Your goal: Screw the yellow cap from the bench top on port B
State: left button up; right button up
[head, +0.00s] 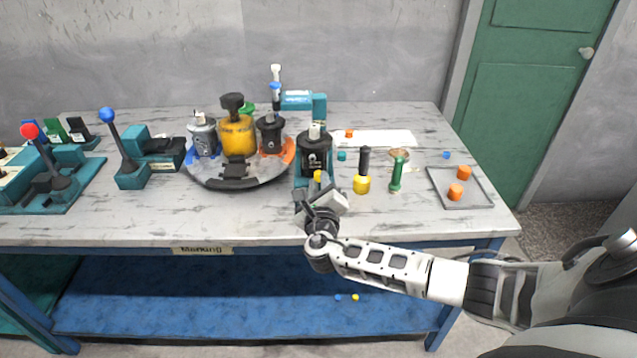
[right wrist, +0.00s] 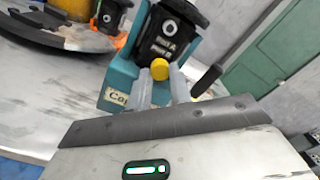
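The yellow cap (right wrist: 159,69) sits between the fingertips of my right gripper (right wrist: 159,76), which is shut on it. The cap also shows in the head view (head: 317,176), just in front of the black motor (head: 315,152). The motor stands in a teal cradle (right wrist: 118,84) with a label on its front. In the right wrist view, the motor (right wrist: 168,35) has a round light-ringed port on its upper face, and white lettering below it. The cap is at the motor's lower edge; I cannot tell whether it touches. Port B itself is not clearly visible. My left gripper is not in view.
A round turntable (head: 236,182) with several motors stands left of the cradle. A yellow-and-black tool (head: 362,180) and a green tool (head: 397,177) stand to the right. A tray (head: 474,201) holds orange caps. The front bench edge is mostly clear.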

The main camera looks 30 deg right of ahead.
jog(key=shift+s+d+f, duration=0.1)
jog(key=shift+s+f, duration=0.05)
jog(key=shift+f, duration=0.1)
grip_shut()
jog(key=m+b, duration=0.2)
jog(key=m, duration=0.3)
jog(key=shift+m, duration=0.4)
